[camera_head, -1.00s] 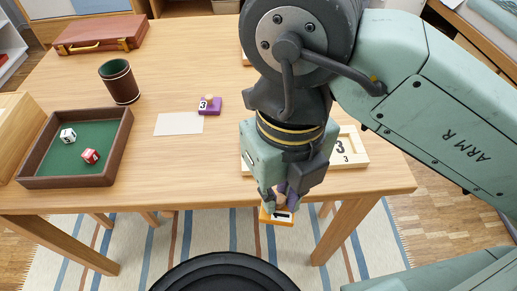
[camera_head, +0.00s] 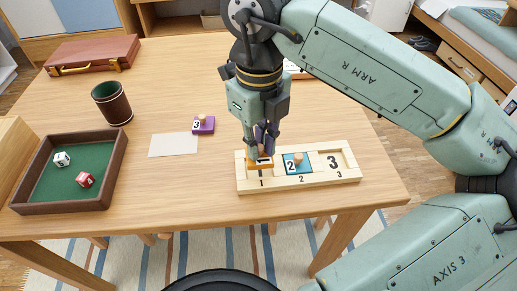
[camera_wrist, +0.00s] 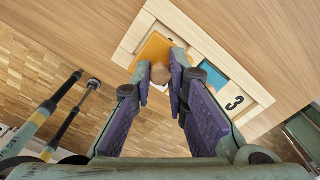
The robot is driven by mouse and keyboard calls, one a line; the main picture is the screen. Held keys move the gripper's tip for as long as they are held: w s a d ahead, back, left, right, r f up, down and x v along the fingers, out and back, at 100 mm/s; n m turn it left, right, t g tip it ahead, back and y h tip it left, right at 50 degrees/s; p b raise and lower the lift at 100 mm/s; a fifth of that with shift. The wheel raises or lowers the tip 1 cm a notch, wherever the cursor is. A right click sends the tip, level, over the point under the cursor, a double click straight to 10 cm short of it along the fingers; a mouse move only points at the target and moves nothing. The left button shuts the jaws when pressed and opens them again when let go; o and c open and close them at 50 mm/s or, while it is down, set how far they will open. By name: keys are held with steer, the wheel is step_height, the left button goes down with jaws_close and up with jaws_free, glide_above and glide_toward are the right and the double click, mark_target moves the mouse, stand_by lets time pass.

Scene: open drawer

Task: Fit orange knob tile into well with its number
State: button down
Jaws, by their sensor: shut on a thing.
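The orange knob tile (camera_head: 261,166) is at the left well of the wooden number board (camera_head: 300,181), above the printed 1. My gripper (camera_head: 261,150) is shut on its round wooden knob, which shows between the purple finger pads in the wrist view (camera_wrist: 160,73). The orange tile's face (camera_wrist: 154,49) is partly hidden by the knob and fingers. I cannot tell whether the tile is fully down in the well. A blue tile (camera_head: 298,163) numbered 2 sits in the middle well. The right well (camera_head: 336,162), marked 3, is empty.
A purple knob tile (camera_head: 204,125) numbered 3 lies beside a white card (camera_head: 174,145). A dice tray (camera_head: 70,206) with two dice and a brown cup (camera_head: 112,103) stand at left. A brown case (camera_head: 92,55) lies at the back left. The board is near the table's front edge.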

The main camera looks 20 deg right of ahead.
steer(key=shift+w+f, duration=0.1)
steer(key=shift+w, duration=0.1)
steer(key=shift+f, duration=1.7)
steer(key=shift+f, duration=0.1)
steer(key=shift+f, duration=0.15)
steer(key=c, duration=1.6)
jaws_free()
steer(key=shift+o, duration=0.2)
steer(key=shift+r, duration=0.2)
step_height(320, 180, up, 12)
steer(key=shift+r, duration=0.1)
